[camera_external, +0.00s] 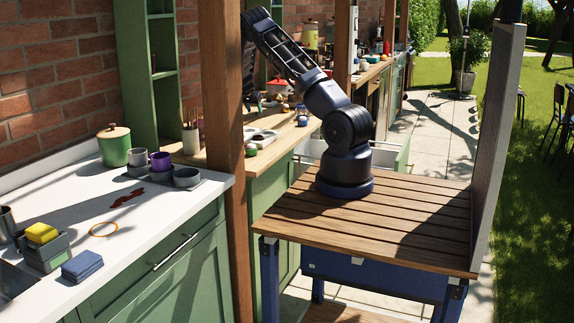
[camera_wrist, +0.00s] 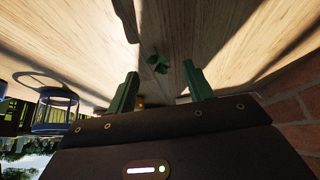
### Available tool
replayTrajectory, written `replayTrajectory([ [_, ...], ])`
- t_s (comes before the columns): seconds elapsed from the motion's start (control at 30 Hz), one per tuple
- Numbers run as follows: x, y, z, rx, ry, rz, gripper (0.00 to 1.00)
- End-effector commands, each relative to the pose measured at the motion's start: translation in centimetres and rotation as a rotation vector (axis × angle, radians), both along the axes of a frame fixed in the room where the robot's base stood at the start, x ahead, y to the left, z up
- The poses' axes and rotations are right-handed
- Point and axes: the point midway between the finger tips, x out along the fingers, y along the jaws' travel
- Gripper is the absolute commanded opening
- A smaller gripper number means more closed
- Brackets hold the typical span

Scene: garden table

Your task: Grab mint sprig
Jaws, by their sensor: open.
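The mint sprig (camera_wrist: 157,63) is a small cluster of green leaves on the pale wooden counter (camera_wrist: 90,50) in the wrist view. My gripper (camera_wrist: 161,72) is open, with its two dark green fingers apart and pointing toward the counter. The sprig shows in the gap between the fingertips, slightly beyond them. The fingers do not appear to touch it, and the exact distance is hard to tell.
A glass jar with blue rims (camera_wrist: 55,112) stands left of my gripper in the wrist view. A brick wall (camera_wrist: 296,112) is close on the right.

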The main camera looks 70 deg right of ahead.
Motion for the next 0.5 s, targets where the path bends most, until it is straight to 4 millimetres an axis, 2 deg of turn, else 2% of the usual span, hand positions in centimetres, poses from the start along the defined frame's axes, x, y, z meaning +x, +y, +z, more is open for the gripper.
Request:
replayTrajectory([
  [0.17, 0.0, -1.1, -2.0, 0.001, 0.001, 0.0, 0.51],
  [0.4, 0.0, -1.3, -2.2, 0.0, -0.001, 0.0, 0.51],
  [0.43, 0.0, -1.3, -2.2, 0.0, -0.001, 0.0, 0.49],
  [0.5, 0.0, -1.3, -2.2, 0.0, -0.001, 0.0, 0.36],
])
